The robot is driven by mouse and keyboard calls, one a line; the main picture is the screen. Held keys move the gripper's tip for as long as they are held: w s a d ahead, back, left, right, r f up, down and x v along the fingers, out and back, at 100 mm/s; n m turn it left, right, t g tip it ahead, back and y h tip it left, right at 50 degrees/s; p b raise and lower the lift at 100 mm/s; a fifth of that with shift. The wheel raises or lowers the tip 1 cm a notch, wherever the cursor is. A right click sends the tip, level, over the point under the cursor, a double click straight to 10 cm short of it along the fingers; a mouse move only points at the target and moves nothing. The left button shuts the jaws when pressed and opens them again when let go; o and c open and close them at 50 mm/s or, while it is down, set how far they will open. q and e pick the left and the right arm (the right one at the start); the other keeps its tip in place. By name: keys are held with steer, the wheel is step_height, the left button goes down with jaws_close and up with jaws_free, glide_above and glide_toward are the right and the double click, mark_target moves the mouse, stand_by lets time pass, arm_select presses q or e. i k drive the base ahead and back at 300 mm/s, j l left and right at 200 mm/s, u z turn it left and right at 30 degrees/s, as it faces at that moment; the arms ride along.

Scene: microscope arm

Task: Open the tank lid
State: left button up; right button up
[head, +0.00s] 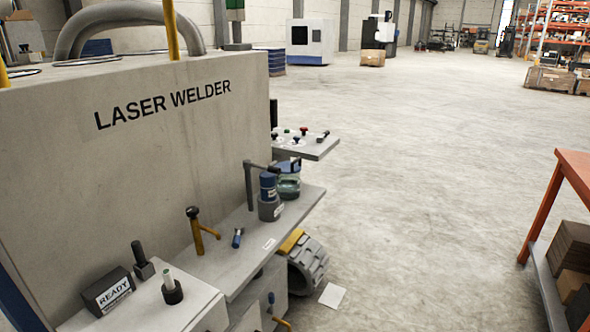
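A large grey machine (150,150) lettered "LASER WELDER" fills the left of the head view. A shelf (225,255) runs along its right side. A small round glassy container (288,188) with a blue top stands at the shelf's far end and may be the tank. A dark blue cylinder on a grey base (268,207) and a dark angled arm (249,180) stand in front and hide part of it. I cannot tell for sure whether its blue top is a closed lid. Neither of my grippers is in view.
A panel with coloured knobs (308,145) juts out beyond the shelf. A yellow valve (200,232) and a black "READY" box (108,292) stand nearer.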

mark_target(286, 167)
steer(key=i+l+u, duration=0.1)
steer(key=u, duration=0.4)
steer(key=i+l+u, duration=0.35)
steer(key=l, duration=0.25)
steer(key=l+u, duration=0.2)
steer(key=i+l+u, duration=0.2)
steer(key=l, duration=0.25)
steer(key=k, duration=0.05)
